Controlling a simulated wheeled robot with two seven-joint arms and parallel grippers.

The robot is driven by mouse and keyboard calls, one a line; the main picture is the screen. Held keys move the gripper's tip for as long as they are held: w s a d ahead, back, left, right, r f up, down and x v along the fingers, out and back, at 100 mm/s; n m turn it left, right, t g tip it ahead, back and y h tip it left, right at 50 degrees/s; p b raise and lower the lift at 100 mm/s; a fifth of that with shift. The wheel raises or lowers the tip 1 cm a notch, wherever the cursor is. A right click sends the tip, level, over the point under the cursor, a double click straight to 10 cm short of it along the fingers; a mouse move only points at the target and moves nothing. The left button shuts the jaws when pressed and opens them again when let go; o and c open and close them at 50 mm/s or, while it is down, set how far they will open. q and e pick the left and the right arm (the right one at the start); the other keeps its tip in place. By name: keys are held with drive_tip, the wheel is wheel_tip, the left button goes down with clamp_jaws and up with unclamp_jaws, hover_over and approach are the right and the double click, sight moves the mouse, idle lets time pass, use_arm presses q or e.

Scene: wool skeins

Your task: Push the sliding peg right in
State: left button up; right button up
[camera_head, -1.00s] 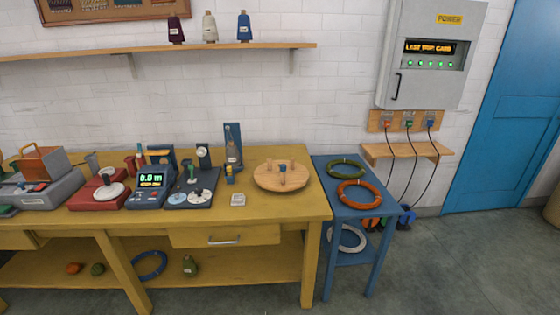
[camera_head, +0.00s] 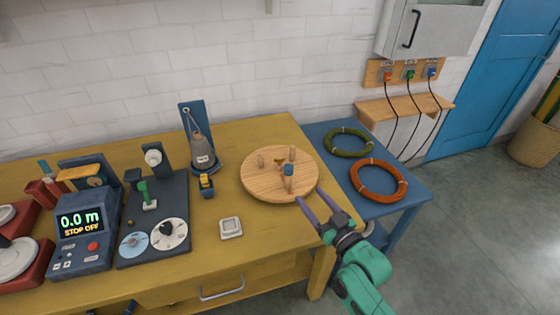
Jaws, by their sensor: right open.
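A round wooden board (camera_head: 258,187) lies on the yellow table, with several short upright wooden pegs on it. Another peg (camera_head: 261,160) stands at the back left of the board. A small brown piece sits near the middle. My right gripper (camera_head: 311,198) is open and empty, its two purple fingers pointing at the board's front right edge. I cannot tell whether it touches the board. My left gripper is not in view.
A blue side table (camera_head: 409,203) stands to the right, with a green ring (camera_head: 348,143) and an orange ring (camera_head: 378,179) of wool. A small white square piece (camera_head: 231,228) lies front left of the board. A counter (camera_head: 80,233) reading 0.0 m stands further left.

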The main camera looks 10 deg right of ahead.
sight(291, 173)
drive_tip(key=x, duration=0.5)
drive_tip(key=shift+w+r+p, duration=0.25)
drive_tip(key=shift+r+p, duration=0.05)
drive_tip(key=shift+r, duration=0.1)
drive_tip(key=x, duration=0.7)
drive_tip(key=shift+w+f, duration=0.1)
drive_tip(key=shift+f, duration=0.2)
clamp_jaws()
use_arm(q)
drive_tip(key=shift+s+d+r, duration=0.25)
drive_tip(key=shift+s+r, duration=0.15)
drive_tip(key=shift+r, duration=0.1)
